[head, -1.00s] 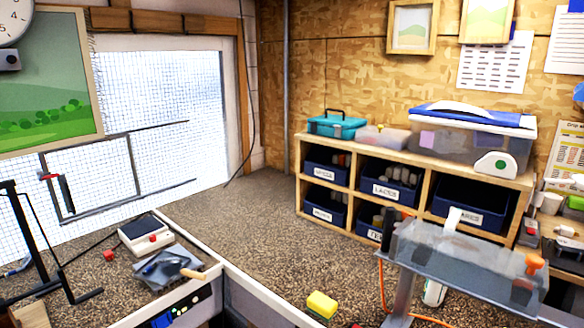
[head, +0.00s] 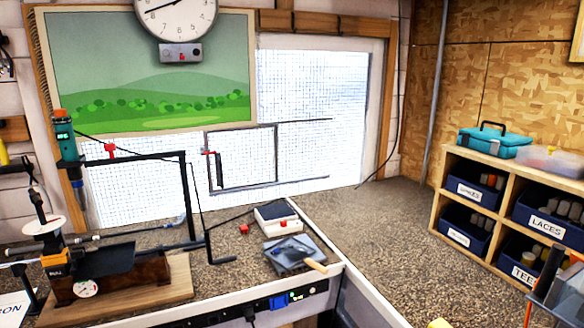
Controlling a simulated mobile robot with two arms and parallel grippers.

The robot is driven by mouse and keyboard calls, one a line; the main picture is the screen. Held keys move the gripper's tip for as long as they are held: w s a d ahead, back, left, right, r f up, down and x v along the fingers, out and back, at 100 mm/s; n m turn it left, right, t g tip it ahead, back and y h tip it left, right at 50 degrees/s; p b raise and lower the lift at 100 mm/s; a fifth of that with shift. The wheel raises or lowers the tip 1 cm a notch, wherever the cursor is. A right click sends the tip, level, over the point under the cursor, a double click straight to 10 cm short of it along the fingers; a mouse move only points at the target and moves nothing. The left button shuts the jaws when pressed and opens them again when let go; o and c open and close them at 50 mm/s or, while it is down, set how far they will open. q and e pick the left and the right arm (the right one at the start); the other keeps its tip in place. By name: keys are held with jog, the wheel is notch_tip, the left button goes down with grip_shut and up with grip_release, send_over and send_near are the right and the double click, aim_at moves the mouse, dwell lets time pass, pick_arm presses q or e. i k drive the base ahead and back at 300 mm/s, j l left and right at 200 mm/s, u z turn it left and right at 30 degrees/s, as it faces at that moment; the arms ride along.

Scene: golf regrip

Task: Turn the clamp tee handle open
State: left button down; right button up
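A bench clamp or vise (head: 105,262) with black padded jaws stands on a wooden board at the lower left. A thin shaft runs across behind it. No part is clearly recognisable as its tee handle. A small red handle-like piece (head: 110,150) sits on the black frame above the bench, and another red piece (head: 208,153) shows against the mesh window; I cannot tell whether either is the tee handle. Neither of my grippers is in view.
A teal tool (head: 64,137) stands upright at the left. A white scale-like box (head: 276,214), red cubes and a grey cloth (head: 290,252) with a wooden-handled tool lie right of the clamp. A cubby shelf (head: 446,205) stands at the right.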

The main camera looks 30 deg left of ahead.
aim_at(35, 199)
jog(key=u, duration=2.95)
jog(key=l+u, duration=0.4)
jog(key=k+l+u, duration=0.2)
jog(key=l+u, duration=0.15)
jog(key=k+l+u, duration=0.15)
jog(key=l+u, duration=0.25)
